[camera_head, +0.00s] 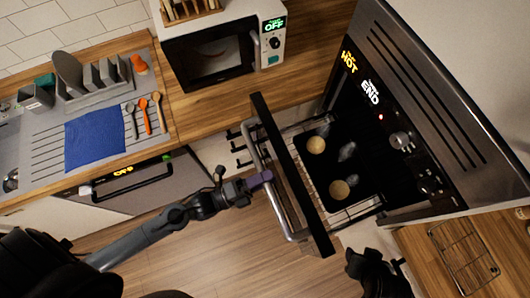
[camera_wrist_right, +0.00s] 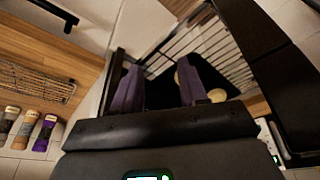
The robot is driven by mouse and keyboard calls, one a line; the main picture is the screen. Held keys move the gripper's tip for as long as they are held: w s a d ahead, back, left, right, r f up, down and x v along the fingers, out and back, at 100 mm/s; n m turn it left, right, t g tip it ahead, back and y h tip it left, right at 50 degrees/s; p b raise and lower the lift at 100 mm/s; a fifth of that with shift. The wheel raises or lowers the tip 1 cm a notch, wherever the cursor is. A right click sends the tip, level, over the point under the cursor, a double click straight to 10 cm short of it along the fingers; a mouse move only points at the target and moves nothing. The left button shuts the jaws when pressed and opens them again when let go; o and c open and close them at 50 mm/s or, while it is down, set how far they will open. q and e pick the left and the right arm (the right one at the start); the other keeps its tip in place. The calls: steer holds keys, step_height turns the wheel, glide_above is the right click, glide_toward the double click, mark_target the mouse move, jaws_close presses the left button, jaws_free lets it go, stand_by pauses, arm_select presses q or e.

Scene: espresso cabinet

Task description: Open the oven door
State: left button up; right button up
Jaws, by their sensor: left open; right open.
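The oven (camera_head: 432,85) stands at the right with a lit panel reading HOT and END. Its black door (camera_head: 292,170) stands away from the oven body, tipped part way open. A metal handle bar (camera_head: 284,208) runs along the door's outer side. My left gripper (camera_head: 264,178) is at the handle's middle, its purple fingertips by the bar; any contact is unclear. My right gripper (camera_wrist_right: 158,85) is open, its two purple fingers apart with nothing clearly held. In the head view my right arm's dark end is low, right of the door; its fingertips are hidden there.
Inside the oven, a dark tray (camera_head: 338,188) with round pale buns (camera_head: 316,145) lies on a wire rack. A microwave (camera_head: 210,55) stands on the wooden counter at the back. A wire rack (camera_head: 465,258) lies on the right counter. Wooden floor (camera_head: 215,255) is clear before the oven.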

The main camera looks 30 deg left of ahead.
arm_select(q)
steer(key=b+v, duration=0.2)
steer(key=v, duration=0.8)
steer(key=shift+s+a, duration=0.25)
steer(key=shift+f, duration=0.1)
